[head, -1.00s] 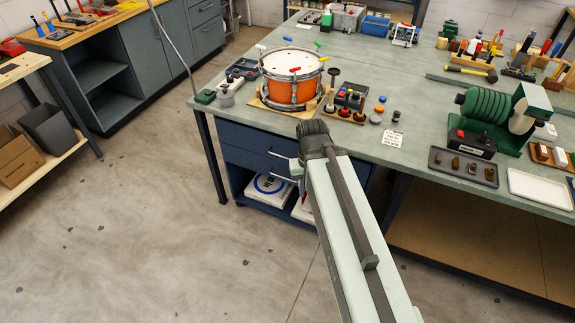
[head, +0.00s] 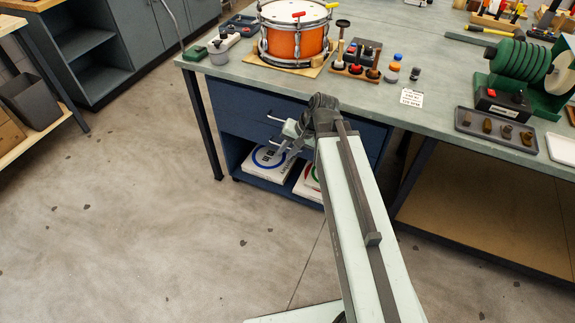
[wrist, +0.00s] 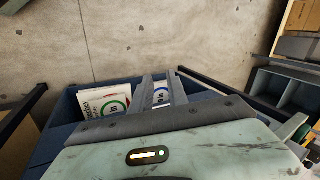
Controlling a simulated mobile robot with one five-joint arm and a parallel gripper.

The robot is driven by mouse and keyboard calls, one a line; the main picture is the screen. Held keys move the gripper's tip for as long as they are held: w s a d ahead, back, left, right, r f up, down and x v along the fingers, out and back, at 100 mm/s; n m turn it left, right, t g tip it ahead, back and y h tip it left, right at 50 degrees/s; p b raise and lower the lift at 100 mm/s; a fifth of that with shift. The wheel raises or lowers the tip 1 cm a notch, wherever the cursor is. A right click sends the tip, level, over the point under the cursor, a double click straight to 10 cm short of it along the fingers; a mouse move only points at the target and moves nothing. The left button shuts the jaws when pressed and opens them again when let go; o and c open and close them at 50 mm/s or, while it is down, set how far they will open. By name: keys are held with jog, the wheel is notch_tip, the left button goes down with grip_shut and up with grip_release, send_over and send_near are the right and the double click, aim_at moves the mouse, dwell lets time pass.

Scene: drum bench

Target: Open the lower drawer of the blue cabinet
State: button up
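The blue cabinet (head: 240,103) stands under the bench in the head view. Its upper drawer has a pale bar handle (head: 277,119). The lower drawer (head: 243,128) looks shut, and its handle (head: 272,140) is partly covered by my gripper. My gripper (head: 279,153) is in front of the cabinet near the lower drawer and points down. I cannot tell whether a finger touches the handle. The cabinet's blue edge (wrist: 72,104) also shows in the wrist view.
White boxes with ring prints (head: 268,160) lie on the open shelf below the drawers. A table leg (head: 203,130) stands left of the cabinet. An orange drum (head: 294,40) and small parts stand on the bench above. The floor in front is clear.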

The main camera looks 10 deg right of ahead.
jog(key=w+d+f+m+t+y+b, duration=0.1)
jog(key=w+f+m+t+y+b, duration=0.2)
jog(key=f+b, duration=0.5)
jog(key=w+d+f+m+t+y+b, duration=0.1)
jog(key=w+f+m+t+b, duration=0.15)
jog(key=w+f+b, duration=0.55)
jog(key=m+t+b, duration=0.4)
jog(key=m+b, duration=0.4)
jog(key=b, duration=0.7)
send_near(289, 148)
jog(key=f+x, duration=0.1)
jog(key=x, duration=0.3)
jog(key=shift+s+d+r+t+y, duration=0.1)
jog(key=shift+d+r+t+y, duration=0.1)
jog(key=shift+r+t+y, duration=0.15)
jog(key=shift+n, duration=0.25)
jog(key=b+x, duration=0.1)
jog(key=x, duration=0.6)
jog(key=shift+w+a+f, duration=0.25)
grip_shut()
